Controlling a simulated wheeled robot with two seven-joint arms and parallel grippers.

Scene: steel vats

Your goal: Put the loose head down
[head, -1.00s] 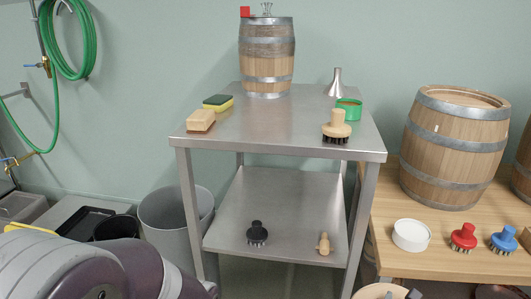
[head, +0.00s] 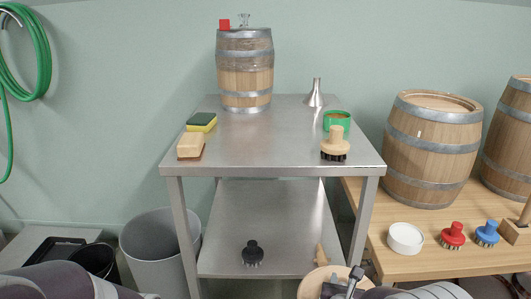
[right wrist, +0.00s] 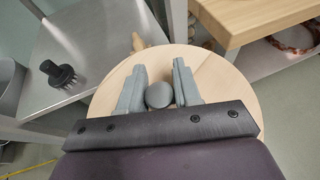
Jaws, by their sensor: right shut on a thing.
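The loose head (head: 311,284) is a pale round wooden disc, cut off by the bottom edge of the head view. In the right wrist view the disc (right wrist: 220,80) spreads out behind the fingers. My right gripper (head: 347,284) is shut on its round grey knob (right wrist: 159,95), which sits between the two grey fingers in the right wrist view. The head is held in front of the steel table (head: 262,150), by the right end of its lower shelf. My left arm shows at the bottom left; its gripper is out of view.
On the steel tabletop stand a small barrel (head: 244,70), sponge (head: 201,122), wooden block brush (head: 191,146), funnel (head: 315,95), green tin (head: 337,121) and scrubbing brush (head: 335,145). Its middle is clear. A black brush (head: 253,253) sits below.

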